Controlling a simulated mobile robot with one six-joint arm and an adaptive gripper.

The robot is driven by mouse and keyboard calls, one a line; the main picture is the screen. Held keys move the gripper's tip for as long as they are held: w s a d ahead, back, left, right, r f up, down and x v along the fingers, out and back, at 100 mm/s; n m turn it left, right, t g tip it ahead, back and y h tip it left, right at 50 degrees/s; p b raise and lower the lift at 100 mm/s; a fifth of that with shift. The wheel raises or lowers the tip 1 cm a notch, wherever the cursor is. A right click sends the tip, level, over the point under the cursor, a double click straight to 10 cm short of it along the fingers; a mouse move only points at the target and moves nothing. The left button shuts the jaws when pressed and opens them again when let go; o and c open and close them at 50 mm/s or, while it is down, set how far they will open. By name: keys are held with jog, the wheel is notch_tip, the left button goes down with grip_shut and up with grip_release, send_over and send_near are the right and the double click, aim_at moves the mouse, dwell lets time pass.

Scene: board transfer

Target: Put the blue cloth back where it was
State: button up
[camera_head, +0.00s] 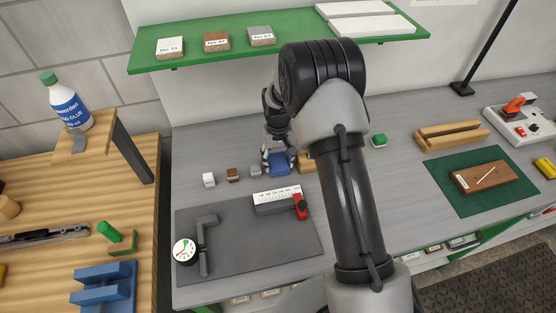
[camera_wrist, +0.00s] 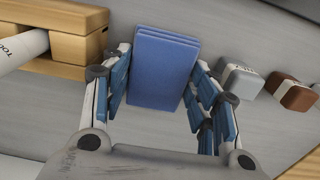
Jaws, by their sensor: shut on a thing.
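The blue cloth (camera_head: 281,165) is a flat folded block in my gripper (camera_head: 277,158), over the back part of the grey bench in the head view. In the wrist view the blue cloth (camera_wrist: 163,70) stands between the two fingers of my gripper (camera_wrist: 160,78), which are shut on it from both sides. I cannot tell whether the cloth touches the bench. My arm hides part of the bench to the right of it.
Small white (camera_head: 209,179), brown (camera_head: 232,175) and grey (camera_head: 255,170) blocks stand left of the cloth. A wooden holder (camera_wrist: 62,45) with a white roll is close on its other side. A dark grey mat (camera_head: 245,245) with gauges lies in front. A green shelf (camera_head: 200,61) hangs above.

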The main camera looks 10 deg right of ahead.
jog(key=shift+f, duration=0.2)
jog(key=o, duration=0.8)
jog(key=shift+c, duration=0.2)
